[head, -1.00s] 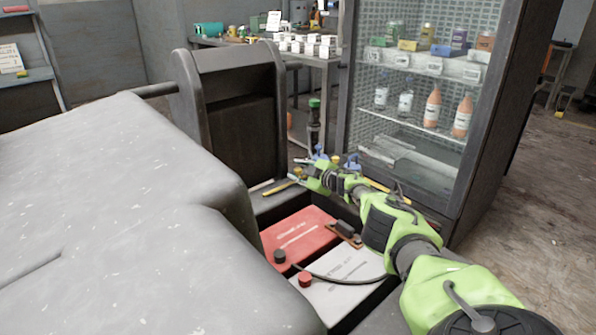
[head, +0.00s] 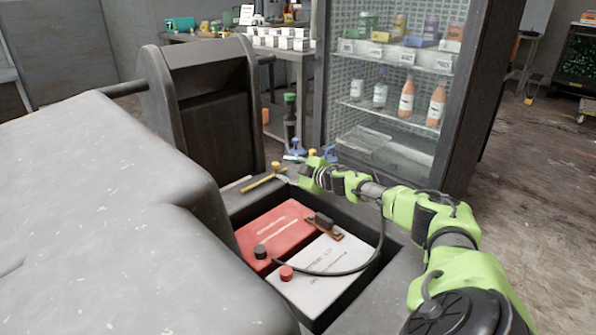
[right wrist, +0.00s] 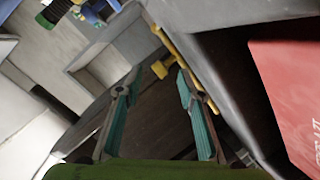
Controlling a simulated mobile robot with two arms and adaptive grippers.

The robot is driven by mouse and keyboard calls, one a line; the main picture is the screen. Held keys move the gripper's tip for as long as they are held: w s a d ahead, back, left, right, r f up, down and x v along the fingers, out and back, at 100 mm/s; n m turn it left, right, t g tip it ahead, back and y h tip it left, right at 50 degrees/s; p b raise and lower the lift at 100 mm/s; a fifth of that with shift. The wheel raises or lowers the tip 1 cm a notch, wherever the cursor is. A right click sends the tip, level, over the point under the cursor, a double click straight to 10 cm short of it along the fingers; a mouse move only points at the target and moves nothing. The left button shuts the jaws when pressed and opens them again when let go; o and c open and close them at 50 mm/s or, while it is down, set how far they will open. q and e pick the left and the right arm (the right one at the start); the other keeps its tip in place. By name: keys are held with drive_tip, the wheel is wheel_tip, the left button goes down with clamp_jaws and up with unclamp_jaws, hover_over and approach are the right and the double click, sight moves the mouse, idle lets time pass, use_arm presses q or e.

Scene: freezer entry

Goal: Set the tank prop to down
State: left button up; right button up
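A yellow rod (head: 262,181) with a round knob, likely the tank prop, lies at a slant along the far edge of the battery bay. It also shows in the right wrist view (right wrist: 192,75), its knob just beyond my fingertips. The large grey tank body (head: 110,190) fills the left of the head view, beside the open bay. My right gripper (right wrist: 160,76) is open, its teal-padded fingers apart with nothing between them. In the head view, it is close to the rod's right end, where its fingertips are hard to make out. My left gripper is out of view.
A red battery (head: 275,232) and a white battery (head: 318,268) with a cable sit in the bay below my right arm. A glass-front cabinet (head: 390,100) with bottles stands behind it. Blue-handled fittings (head: 298,148) are close by the gripper. Open floor lies at right.

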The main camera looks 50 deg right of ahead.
drive_tip(key=shift+a+r+v, duration=0.15)
drive_tip(key=shift+v, duration=1.3)
drive_tip(key=shift+a+r+v, duration=0.1)
drive_tip(key=shift+r+v, duration=0.05)
drive_tip(key=shift+v, duration=1.3)
drive_tip(key=shift+w, duration=0.1)
